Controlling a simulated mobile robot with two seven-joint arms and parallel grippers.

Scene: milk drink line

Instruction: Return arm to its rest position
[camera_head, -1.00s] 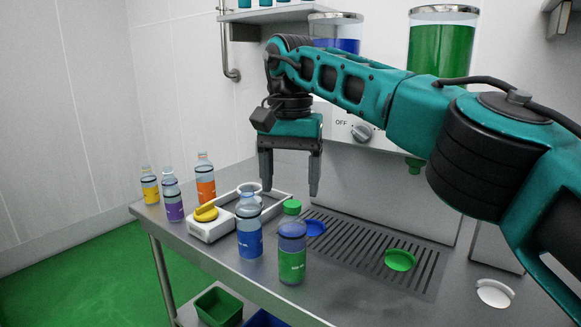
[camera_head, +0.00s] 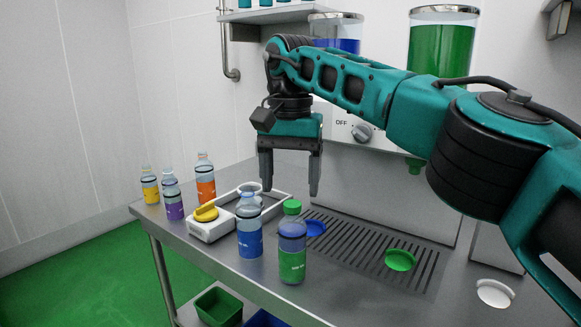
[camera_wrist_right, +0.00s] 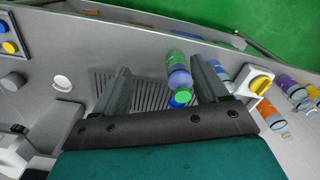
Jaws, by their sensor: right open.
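My right gripper (camera_head: 290,172) hangs open and empty above the steel counter, fingers pointing down. In the right wrist view its two fingers (camera_wrist_right: 160,95) stand apart over the drain grate. The teal right arm reaches in from the right across the dispenser front. A bottle with a green label (camera_head: 292,254) and a bottle with a blue label (camera_head: 249,232) stand upright in front of the gripper, near the counter's front edge. My left gripper is not in view.
A white frame device with a yellow knob (camera_head: 206,213) sits behind the blue bottle. Yellow (camera_head: 150,188), purple (camera_head: 173,200) and orange (camera_head: 205,182) bottles stand at left. Green (camera_head: 400,260) and white (camera_head: 495,293) discs lie right. A dispenser with green liquid (camera_head: 440,48) stands behind.

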